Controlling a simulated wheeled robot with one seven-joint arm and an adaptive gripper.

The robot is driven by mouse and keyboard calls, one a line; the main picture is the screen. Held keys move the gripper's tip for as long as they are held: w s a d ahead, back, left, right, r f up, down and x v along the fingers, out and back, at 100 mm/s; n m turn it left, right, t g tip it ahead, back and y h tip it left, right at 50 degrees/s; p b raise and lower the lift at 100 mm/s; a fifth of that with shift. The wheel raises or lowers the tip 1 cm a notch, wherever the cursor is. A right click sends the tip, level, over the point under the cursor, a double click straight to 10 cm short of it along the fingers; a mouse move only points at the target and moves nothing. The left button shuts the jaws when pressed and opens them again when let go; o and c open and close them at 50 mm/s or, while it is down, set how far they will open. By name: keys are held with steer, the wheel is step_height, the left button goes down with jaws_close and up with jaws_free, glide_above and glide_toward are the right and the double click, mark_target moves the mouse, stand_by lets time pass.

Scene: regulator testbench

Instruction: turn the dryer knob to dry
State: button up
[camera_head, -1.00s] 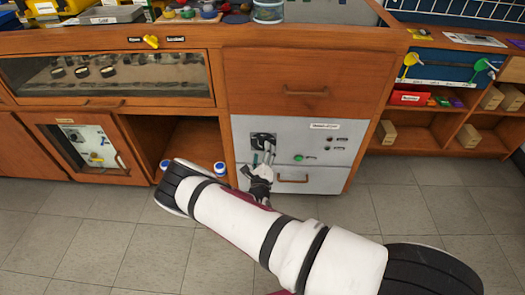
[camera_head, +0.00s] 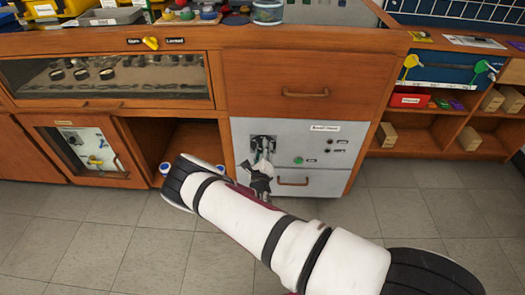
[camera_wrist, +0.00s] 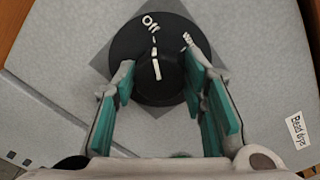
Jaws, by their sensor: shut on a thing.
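The dryer knob (camera_wrist: 158,78) is black and sits on a dark round dial (camera_wrist: 122,42) on the grey front panel. In the wrist view a white pointer line on the knob runs up toward the "Off" label (camera_wrist: 150,20). A second white label (camera_wrist: 188,40), too small to read, stands to its right. My gripper (camera_wrist: 163,92) has its teal finger pads on both sides of the knob and is shut on it. In the head view my gripper (camera_head: 262,158) reaches the panel and partly covers the knob and dial.
A green button (camera_head: 298,160) and small black controls (camera_head: 328,150) lie right of the dial. A drawer handle (camera_head: 293,182) is below, and a wooden drawer (camera_head: 290,75) is above. An open cubby (camera_head: 190,140) is to the left. The floor in front is clear.

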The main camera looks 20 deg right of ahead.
steer(key=m+p, duration=1.2)
steer(key=m, duration=1.1)
steer(key=shift+s+f+m+p, duration=0.1)
steer(key=shift+m+p, duration=0.2)
steer(key=shift+m, duration=0.1)
stand_by(0.5)
steer(key=o, duration=1.2)
steer(key=shift+c, duration=0.2)
